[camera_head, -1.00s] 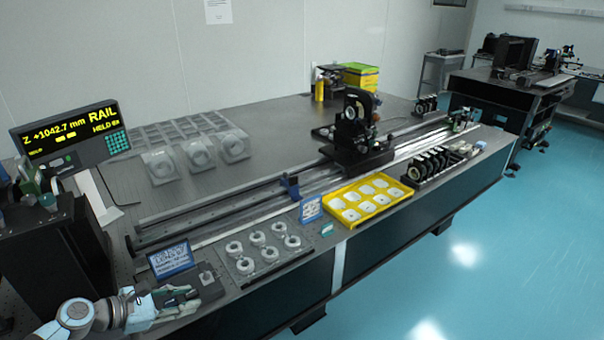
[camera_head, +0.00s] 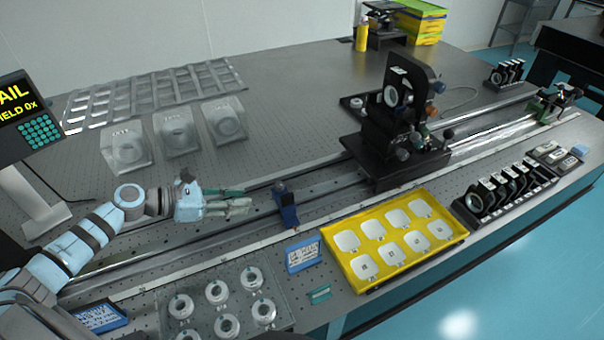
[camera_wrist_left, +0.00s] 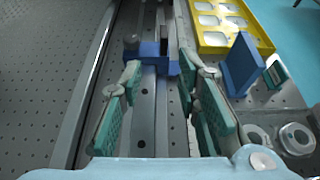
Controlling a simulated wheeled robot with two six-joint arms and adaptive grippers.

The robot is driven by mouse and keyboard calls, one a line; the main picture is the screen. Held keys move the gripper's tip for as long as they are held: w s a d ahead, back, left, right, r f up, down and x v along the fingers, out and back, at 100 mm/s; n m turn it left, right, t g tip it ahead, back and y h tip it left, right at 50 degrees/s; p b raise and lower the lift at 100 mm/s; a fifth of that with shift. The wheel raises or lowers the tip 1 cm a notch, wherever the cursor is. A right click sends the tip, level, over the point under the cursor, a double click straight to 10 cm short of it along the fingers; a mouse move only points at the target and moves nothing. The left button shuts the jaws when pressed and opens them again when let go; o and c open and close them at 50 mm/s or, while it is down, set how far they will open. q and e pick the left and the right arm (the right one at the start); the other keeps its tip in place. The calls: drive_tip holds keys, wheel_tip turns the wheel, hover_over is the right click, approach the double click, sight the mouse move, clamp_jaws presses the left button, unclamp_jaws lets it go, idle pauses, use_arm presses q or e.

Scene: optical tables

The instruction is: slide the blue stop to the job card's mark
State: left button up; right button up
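The blue stop (camera_head: 287,205) sits upright on the long rail (camera_head: 335,190), left of the black optics carriage. My left gripper (camera_head: 250,202) is over the rail just left of the stop, pointing at it. In the left wrist view the green-padded fingers (camera_wrist_left: 168,78) are apart, and the stop (camera_wrist_left: 150,52) shows just beyond their tips, with nothing between the pads. A small blue-framed card (camera_head: 303,254) stands in front of the rail; another blue card (camera_head: 100,317) is at lower left, partly cut off. Their print is unreadable. My right gripper is not in view.
The black optics carriage (camera_head: 398,140) stands farther right on the rail. A yellow tray (camera_head: 330,243) with white pieces lies in front. Clear holders (camera_head: 175,132) stand behind the rail. A plate of ring parts (camera_head: 240,318) is nearest. The display (camera_head: 15,112) is cut off at left.

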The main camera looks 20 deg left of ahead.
sight(287, 195)
use_arm(q)
drive_tip(key=x, duration=0.2)
drive_tip(key=b+x, duration=0.1)
drive_tip(key=x, duration=0.1)
drive_tip(key=d+x, duration=0.1)
drive_tip(key=x, duration=0.1)
drive_tip(key=shift+s+d+r, duration=0.15)
drive_tip(key=shift+d+r, duration=0.05)
drive_tip(key=x, duration=0.3)
drive_tip(key=b+x, duration=0.1)
drive_tip(key=x, duration=0.3)
drive_tip(key=shift+w+a+f, duration=0.2)
drive_tip(key=shift+w+a, duration=0.05)
drive_tip(key=shift+w, duration=0.05)
drive_tip(key=shift+s+d+r, duration=0.1)
drive_tip(key=shift+s, duration=0.05)
drive_tip(key=shift+c, duration=0.2)
clamp_jaws()
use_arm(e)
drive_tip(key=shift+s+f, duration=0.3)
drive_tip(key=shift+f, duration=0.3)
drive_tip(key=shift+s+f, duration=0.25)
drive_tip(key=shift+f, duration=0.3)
